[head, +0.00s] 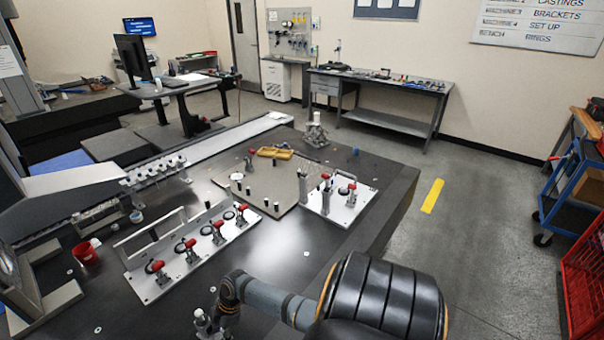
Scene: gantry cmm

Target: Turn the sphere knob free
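No sphere knob can be told apart with certainty at this size. A small metal stand with a rounded top (317,125) stands at the back of the dark table. A light plate (357,207) on the right part of the table carries red-handled clamps and a post. A longer plate (150,290) nearer me carries a row of red-handled clamps. My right arm comes in from the bottom right and reaches left, low over the near table. Its end is by small silver parts (203,322) at the bottom edge; the fingers cannot be made out. My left gripper is not in view.
A tan plate (262,180) with dark pegs and a yellow tray (274,153) lies mid-table. A red cup (85,254) stands at the left. The dark table surface (275,250) between the plates and my arm is clear. A blue cart (573,180) stands far right.

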